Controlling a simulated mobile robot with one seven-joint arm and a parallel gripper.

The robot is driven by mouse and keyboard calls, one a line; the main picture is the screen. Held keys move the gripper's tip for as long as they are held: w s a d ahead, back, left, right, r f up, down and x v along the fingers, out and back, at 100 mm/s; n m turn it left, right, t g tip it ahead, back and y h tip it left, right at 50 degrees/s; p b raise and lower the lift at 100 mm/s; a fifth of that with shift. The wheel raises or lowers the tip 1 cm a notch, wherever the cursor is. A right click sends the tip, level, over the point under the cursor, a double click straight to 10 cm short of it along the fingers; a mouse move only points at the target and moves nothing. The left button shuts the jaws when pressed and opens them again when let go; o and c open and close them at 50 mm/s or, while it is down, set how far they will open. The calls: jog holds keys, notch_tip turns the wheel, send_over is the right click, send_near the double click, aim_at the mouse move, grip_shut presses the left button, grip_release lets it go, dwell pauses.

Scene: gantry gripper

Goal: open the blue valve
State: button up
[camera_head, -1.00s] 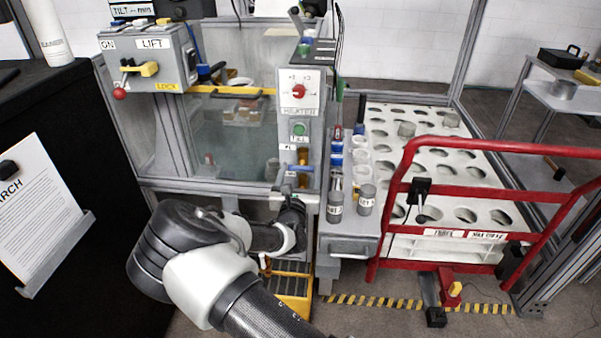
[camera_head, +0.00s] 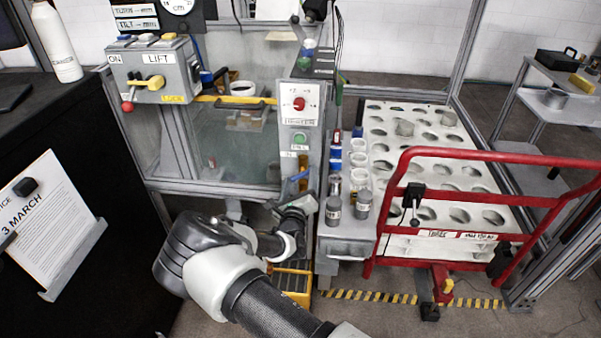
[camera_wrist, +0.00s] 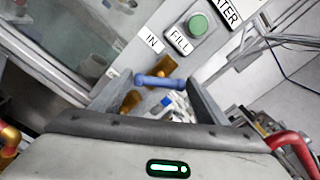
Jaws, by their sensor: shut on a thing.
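The blue valve (camera_head: 299,176) has a short bar handle low on the grey panel, below the green FILL button (camera_head: 299,139). In the head view the bar slants, its right end higher. In the wrist view the blue bar (camera_wrist: 160,81) lies between the two grey fingers, under the IN label (camera_wrist: 152,43). My gripper (camera_wrist: 158,92) is shut on the blue valve handle and is rolled relative to the panel. The fingertip contact is small and hard to make out. An amber part (camera_wrist: 131,101) shows behind the bar.
A red dial (camera_head: 299,103) sits above the button. Blue-capped and white containers (camera_head: 358,160) and grey-lidded jars (camera_head: 333,209) stand just right of the panel. A red rail (camera_head: 480,152) fronts the white rack at right. The LIFT box (camera_head: 155,72) is at upper left.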

jog(key=n+p, duration=0.2)
jog(key=n, duration=0.3)
jog(key=shift+n, duration=0.3)
jog(key=n+p, duration=0.1)
jog(key=n, duration=0.3)
jog(key=shift+f+n, duration=0.15)
jog(key=shift+n, duration=0.55)
jog(key=o, duration=0.8)
jog(key=s+p, duration=0.2)
jog(key=s, duration=1.5)
jog(key=shift+s+a, duration=0.25)
